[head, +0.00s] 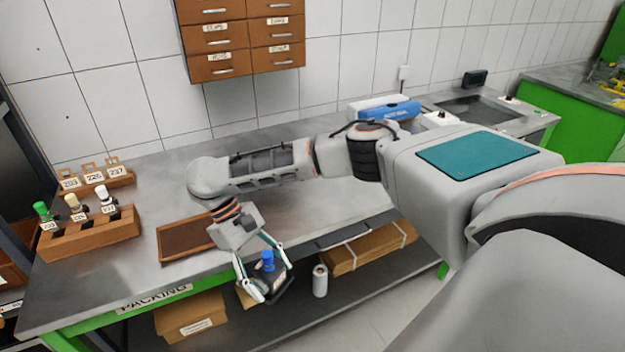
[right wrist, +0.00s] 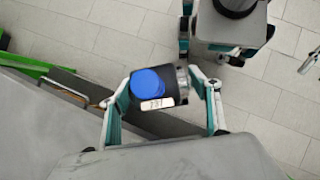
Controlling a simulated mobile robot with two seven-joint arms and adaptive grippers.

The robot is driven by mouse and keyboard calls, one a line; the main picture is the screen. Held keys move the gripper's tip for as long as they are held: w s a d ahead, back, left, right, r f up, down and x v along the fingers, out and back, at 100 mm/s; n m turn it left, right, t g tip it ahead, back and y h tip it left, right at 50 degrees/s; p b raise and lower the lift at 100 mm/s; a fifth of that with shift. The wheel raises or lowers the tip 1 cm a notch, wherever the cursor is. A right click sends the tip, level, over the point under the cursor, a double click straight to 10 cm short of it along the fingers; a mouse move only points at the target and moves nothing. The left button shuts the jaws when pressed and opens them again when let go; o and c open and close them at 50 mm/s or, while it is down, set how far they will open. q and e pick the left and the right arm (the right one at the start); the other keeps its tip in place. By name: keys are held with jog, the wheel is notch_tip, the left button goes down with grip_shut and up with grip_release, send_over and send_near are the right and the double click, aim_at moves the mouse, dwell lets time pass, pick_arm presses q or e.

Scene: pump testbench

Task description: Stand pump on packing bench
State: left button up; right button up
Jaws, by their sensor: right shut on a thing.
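The pump (head: 267,261) has a blue cap and a dark body. My right gripper (head: 265,283) is shut on it and holds it roughly upright, cap up, in front of the bench's front edge. In the right wrist view, the pump (right wrist: 152,86) sits between the fingers of the gripper (right wrist: 163,100), with a white label that seems to read 237. The packing bench (head: 110,276) is a grey metal table with a PACKING label on its front edge. My left gripper is not in view.
A brown tray (head: 186,240) lies on the bench. A wooden rack (head: 90,234) holds green, beige and white-capped items. Number tags hang on a wooden stand (head: 97,181) behind it. A white cylinder (head: 320,281) and cardboard (head: 370,250) are on the lower shelf. Bare bench lies behind the tray.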

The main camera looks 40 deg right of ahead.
jog(key=w+r+n+t+h, duration=0.4)
jog(key=w+r+n, duration=0.2)
jog(key=w+n, duration=0.45)
notch_tip(320, 180, up, 15)
jog(key=n+t+y, duration=0.5)
jog(key=n+t, duration=0.4)
jog(key=n, duration=1)
send_over(284, 200)
notch_tip(284, 200, down, 20)
jog(key=shift+w+r, duration=0.15)
jog(key=o, duration=2)
jog(key=shift+f+h, duration=0.2)
jog(key=shift+h, duration=0.1)
jog(key=shift+o, duration=0.4)
